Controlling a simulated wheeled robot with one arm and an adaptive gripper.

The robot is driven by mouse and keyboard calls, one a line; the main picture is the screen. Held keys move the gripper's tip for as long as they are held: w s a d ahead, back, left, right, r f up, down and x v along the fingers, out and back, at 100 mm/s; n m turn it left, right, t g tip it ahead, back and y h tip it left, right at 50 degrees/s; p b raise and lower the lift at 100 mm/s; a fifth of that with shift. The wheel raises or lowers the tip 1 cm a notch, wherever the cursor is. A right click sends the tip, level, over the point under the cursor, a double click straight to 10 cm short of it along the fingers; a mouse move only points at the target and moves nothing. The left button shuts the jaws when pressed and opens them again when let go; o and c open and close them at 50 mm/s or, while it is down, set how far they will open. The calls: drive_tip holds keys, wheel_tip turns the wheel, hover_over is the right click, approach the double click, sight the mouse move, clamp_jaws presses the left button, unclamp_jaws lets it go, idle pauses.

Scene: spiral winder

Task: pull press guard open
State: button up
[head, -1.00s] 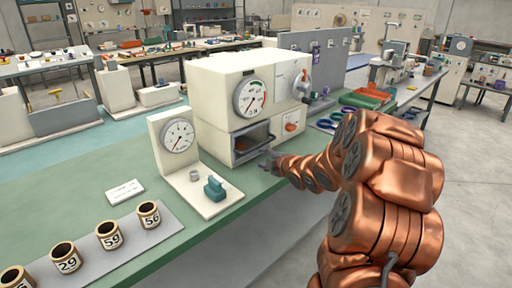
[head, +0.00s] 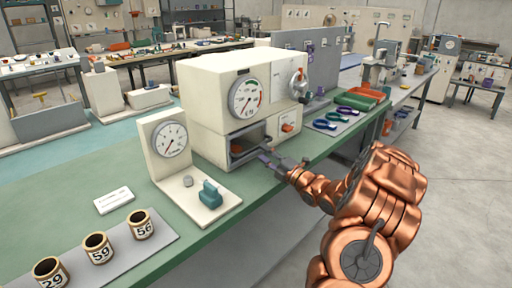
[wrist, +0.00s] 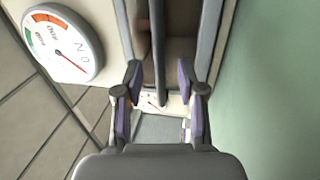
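The cream press (head: 215,90) stands on the green bench with a large dial on its front. Its lower front has a dark opening (head: 250,138) with an orange item inside, and a grey guard edge (head: 250,152) runs along the bottom of it. My gripper (head: 268,158) is at the lower right of this opening. In the wrist view, my gripper (wrist: 159,80) has its two fingers apart. A dark bar (wrist: 157,45) runs between them, with a gap visible on each side. I cannot tell whether this bar is the guard's handle.
A small gauge stand (head: 165,145) with a teal clamp (head: 210,194) is left of the press. Numbered cups (head: 98,247) stand at the front left. Coloured ring tools (head: 340,118) lie right of the press. The floor right of the bench is clear.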

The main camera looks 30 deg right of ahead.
sight(256, 148)
drive_tip(key=shift+p+x, duration=0.4)
drive_tip(key=shift+x, duration=1.9)
clamp_jaws()
